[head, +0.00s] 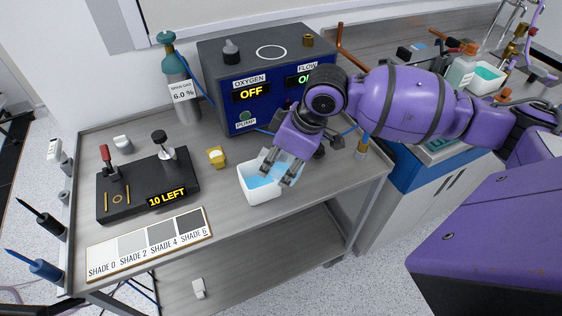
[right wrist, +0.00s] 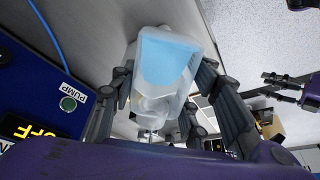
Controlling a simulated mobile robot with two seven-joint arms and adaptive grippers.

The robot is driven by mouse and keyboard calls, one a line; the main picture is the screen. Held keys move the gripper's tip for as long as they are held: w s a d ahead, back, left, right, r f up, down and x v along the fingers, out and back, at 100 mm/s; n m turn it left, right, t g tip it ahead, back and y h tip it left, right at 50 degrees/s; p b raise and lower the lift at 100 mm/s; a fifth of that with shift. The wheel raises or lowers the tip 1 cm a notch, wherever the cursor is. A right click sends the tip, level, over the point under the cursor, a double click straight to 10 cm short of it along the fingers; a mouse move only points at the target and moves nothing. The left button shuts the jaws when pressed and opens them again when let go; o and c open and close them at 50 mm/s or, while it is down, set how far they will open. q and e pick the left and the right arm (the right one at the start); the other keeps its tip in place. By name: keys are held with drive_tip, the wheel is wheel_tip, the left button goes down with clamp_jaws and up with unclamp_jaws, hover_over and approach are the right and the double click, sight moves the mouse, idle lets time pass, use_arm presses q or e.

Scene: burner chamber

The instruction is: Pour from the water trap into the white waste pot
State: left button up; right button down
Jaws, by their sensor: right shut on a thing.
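My right gripper (head: 290,176) is shut on the water trap, a small translucent vessel (right wrist: 155,106) between its fingers in the right wrist view. In the head view the trap is mostly hidden by the fingers. The white waste pot (head: 261,194) stands on the bench directly below the gripper, with light blue liquid showing inside. It also shows behind the trap in the right wrist view (right wrist: 193,47). I cannot tell whether liquid is flowing. My left gripper (right wrist: 272,86) shows at the right of the right wrist view, apart from the pot, its fingers spread and empty.
A blue analyser box (head: 228,83) reading OXYGEN OFF stands behind the pot. A gas cylinder (head: 184,100) is at its left. A black fixture (head: 140,190), a small yellow block (head: 216,157) and a shade card (head: 148,245) lie left of the pot. Bench front is clear right of the card.

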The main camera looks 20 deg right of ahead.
drive_tip(key=shift+w+a+h, duration=0.1)
drive_tip(key=shift+h, duration=0.2)
use_arm(q)
drive_tip(key=shift+w+r, duration=0.3)
drive_tip(key=shift+r, duration=0.1)
use_arm(e)
drive_tip(key=shift+g, duration=0.3)
drive_tip(key=shift+f, duration=0.1)
drive_tip(key=shift+f+g+h+p, duration=0.1)
drive_tip(key=shift+g+h+p, duration=0.2)
drive_tip(key=shift+h+p, duration=0.1)
use_arm(q)
drive_tip(key=shift+w+r, duration=0.25)
drive_tip(key=shift+r, duration=0.15)
use_arm(e)
drive_tip(key=shift+f, duration=0.1)
use_arm(q)
drive_tip(key=shift+w+r, duration=0.25)
drive_tip(key=shift+r, duration=0.05)
use_arm(e)
drive_tip(key=shift+w+a+f+g+h, duration=0.1)
drive_tip(key=shift+f+g+h, duration=0.1)
drive_tip(key=shift+g+h, duration=0.3)
